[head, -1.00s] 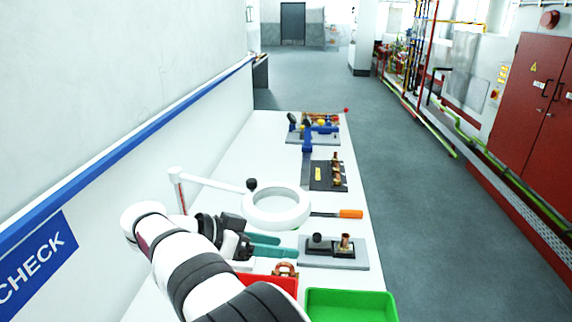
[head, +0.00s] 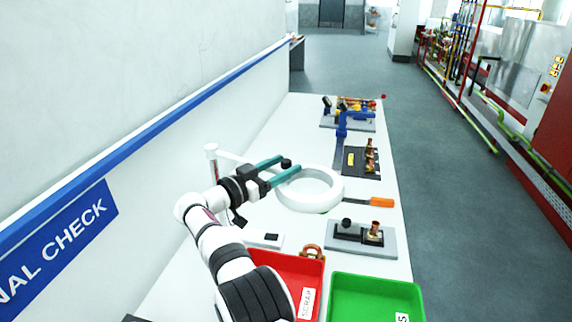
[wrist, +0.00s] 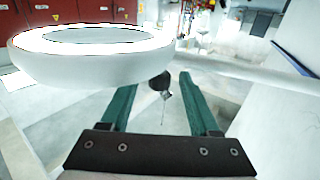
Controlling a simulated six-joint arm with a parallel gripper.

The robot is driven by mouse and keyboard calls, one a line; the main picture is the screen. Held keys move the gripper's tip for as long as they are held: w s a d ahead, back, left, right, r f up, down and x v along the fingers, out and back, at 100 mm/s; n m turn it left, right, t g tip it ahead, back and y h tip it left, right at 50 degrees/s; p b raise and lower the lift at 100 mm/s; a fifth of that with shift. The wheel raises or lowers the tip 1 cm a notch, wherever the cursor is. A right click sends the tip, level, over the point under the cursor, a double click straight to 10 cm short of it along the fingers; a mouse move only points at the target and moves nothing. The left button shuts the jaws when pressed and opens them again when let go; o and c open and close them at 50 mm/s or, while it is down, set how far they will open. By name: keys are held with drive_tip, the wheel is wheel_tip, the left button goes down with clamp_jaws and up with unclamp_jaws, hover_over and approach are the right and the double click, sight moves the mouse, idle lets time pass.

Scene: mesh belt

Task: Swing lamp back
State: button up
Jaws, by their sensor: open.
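The lamp is a white ring (head: 332,188) over the bench, on a thin white arm from a post (head: 211,158) at the wall side. A black knob (head: 286,163) sits where the arm meets the ring. In the wrist view the ring (wrist: 90,68) fills the upper left, and the knob (wrist: 160,83) shows between the two teal fingers. My gripper (head: 287,165) is open, its fingertips one on each side of the knob in the picture. Whether the knob is fully between the tips or just past them, I cannot tell. Neither finger clearly touches it.
A red bin (head: 311,268) and a green bin (head: 377,283) stand at the near end. A blue fixture (head: 342,126) stands beyond. The wall runs along the left.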

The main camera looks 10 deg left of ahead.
drive_tip(key=shift+w+d, duration=0.4)
drive_tip(key=shift+w, duration=0.15)
drive_tip(key=shift+c, duration=0.2)
clamp_jaws()
drive_tip(key=shift+s, duration=0.1)
idle(0.8)
